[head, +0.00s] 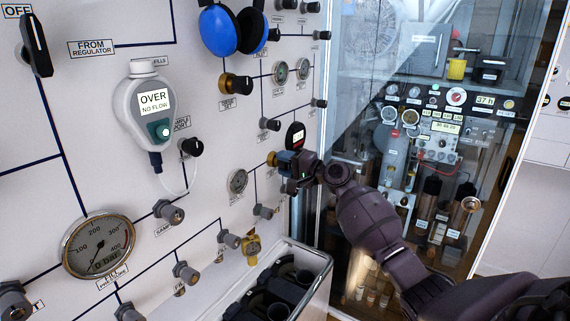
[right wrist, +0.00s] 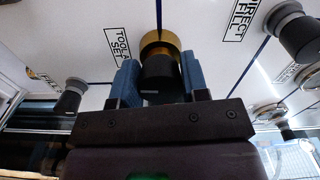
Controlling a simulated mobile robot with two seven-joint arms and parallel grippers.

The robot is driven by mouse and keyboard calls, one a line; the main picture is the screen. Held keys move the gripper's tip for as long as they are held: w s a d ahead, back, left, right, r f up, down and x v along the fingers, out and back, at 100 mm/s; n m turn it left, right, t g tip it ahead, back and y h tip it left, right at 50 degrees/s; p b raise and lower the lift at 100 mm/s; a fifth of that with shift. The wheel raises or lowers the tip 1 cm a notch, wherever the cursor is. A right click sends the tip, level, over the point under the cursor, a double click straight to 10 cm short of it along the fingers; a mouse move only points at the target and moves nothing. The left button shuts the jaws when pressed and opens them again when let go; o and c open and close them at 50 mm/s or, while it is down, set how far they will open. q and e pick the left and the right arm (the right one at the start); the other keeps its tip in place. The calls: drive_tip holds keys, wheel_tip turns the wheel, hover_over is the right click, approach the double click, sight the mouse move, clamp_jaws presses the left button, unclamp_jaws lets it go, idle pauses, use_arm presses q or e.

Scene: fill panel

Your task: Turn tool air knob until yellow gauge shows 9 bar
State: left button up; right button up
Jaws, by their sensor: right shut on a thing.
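The tool air knob (right wrist: 158,70) is black with a gold collar, beside a partly hidden label reading "TOOL A... SET" in the right wrist view. In the head view its gold collar (head: 272,158) shows at the panel, the rest hidden by my gripper. My right gripper (head: 289,162) is shut on this knob, its blue fingers (right wrist: 160,82) on either side of it. A small yellow-brass gauge or fitting (head: 253,246) sits low on the panel; I cannot read a value on it. My left gripper is not in view.
The white panel (head: 120,210) holds several other knobs, a large gauge (head: 97,247), a handheld meter (head: 146,110) reading "OVER NO FLOW" and blue ear muffs (head: 218,30). A bin (head: 325,264) stands below. A glass cabinet (head: 420,90) is at the right.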

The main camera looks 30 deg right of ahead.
drive_tip(key=o, duration=0.9)
drive_tip(key=b+v, duration=0.1)
drive_tip(key=v, duration=1)
drive_tip(key=shift+b, duration=0.3)
idle(1.3)
